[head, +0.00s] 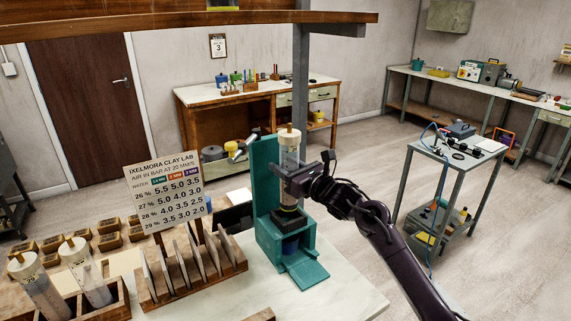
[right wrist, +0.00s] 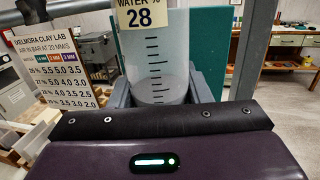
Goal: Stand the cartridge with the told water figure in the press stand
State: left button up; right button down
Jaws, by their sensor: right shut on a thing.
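A clear cartridge (head: 289,150) with a tan top is upright in front of the teal press stand's back plate (head: 265,170). My right gripper (head: 292,184) is shut on its body. In the right wrist view the cartridge (right wrist: 160,60) shows black scale marks, grey clay inside and a label (right wrist: 140,14) reading "WATER % 28". Its lower end is close to the stand's dark ring (head: 289,218); I cannot tell whether it is seated. Two more cartridges (head: 38,285) (head: 85,270) lean in a wooden rack at the lower left. My left gripper is not in view.
A lab sign (head: 165,192) lists water rows 26 to 29. Before it stands a slotted wooden rack (head: 195,275) of upright plates, left of the stand. Small wooden boxes (head: 110,241) lie behind. The white tabletop (head: 345,285) is clear at the right front.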

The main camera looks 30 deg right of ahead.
notch_tip(320, 180, down, 4)
jog(key=shift+f+b, duration=0.1)
jog(key=shift+b, duration=1)
jog(key=shift+w+f+b, duration=0.1)
jog(key=shift+f+b, duration=0.5)
jog(key=shift+b, duration=0.1)
jog(key=shift+f, duration=0.1)
jog(key=c, duration=0.8)
grip_release()
jog(key=shift+o, duration=0.6)
jog(key=shift+f, duration=0.15)
